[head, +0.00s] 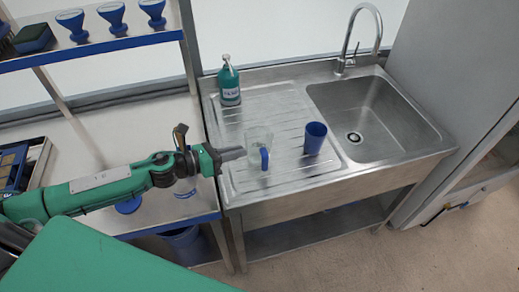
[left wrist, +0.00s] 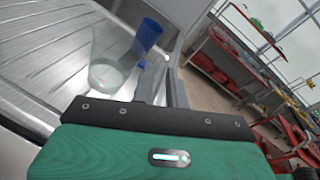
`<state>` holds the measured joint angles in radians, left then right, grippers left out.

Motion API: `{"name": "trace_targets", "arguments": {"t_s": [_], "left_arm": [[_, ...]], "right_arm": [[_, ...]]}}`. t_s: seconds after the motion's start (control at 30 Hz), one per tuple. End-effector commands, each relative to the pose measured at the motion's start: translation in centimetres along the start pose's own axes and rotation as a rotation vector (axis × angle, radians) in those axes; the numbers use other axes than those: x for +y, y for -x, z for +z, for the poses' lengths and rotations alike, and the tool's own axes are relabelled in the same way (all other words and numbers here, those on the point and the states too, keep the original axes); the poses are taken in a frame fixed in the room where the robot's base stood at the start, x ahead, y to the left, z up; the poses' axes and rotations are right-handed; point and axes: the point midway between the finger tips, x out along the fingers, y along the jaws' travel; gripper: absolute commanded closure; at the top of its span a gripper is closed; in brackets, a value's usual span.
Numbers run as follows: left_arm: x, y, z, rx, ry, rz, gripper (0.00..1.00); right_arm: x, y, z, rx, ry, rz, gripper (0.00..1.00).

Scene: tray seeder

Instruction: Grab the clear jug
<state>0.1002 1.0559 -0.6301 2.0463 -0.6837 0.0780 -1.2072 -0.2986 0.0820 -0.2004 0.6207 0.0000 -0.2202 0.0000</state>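The clear jug (head: 257,139) stands upright on the ribbed steel drainboard, its blue handle (head: 264,159) turned towards the front edge. My left gripper (head: 241,153) is just left of the jug at about its height. Its fingers lie close together and look shut, with nothing seen between them. In the left wrist view the see-through jug (left wrist: 106,68) is left of and beyond the fingers (left wrist: 164,82). My right gripper is not in view.
A blue cup (head: 315,138) stands right of the jug, near the sink basin (head: 372,115). A teal pump bottle (head: 229,82) stands at the back of the drainboard (head: 278,100). A white bench (head: 110,150) adjoins on the left, with a shelf (head: 100,45) above.

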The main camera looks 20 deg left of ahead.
Motion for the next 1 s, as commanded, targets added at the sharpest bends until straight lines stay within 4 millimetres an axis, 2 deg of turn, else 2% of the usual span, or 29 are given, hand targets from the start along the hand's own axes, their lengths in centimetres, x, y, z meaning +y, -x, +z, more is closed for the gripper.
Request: {"name": "trace_targets", "arguments": {"t_s": [0.03, 0.1, 0.2, 0.37, 0.47, 0.8, 1.0], "left_arm": [[0.8, 0.9, -0.1, 0.062, -0.128, -0.038, 0.86], [1.5, 2.1, -0.5, 0.137, -0.272, -0.092, 0.86], [2.4, 3.6, -1.0, 0.217, -0.414, -0.151, 0.86], [3.0, 4.5, -1.4, 0.272, -0.505, -0.194, 0.86], [2.9, 3.8, -1.5, 0.273, -0.511, -0.198, 0.86], [2.1, -1.3, -3.0, 0.271, -0.507, -0.199, 0.86], [2.0, -3.1, -3.8, 0.272, -0.506, -0.196, 0.86]], "right_arm": [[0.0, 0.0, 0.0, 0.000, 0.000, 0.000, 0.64], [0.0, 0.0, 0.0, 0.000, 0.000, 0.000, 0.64], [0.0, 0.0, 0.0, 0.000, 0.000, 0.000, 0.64], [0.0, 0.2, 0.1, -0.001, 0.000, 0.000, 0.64], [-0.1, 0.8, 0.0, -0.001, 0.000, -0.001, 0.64], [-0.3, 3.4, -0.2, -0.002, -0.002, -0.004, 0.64], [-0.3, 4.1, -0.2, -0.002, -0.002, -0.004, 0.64]]}}
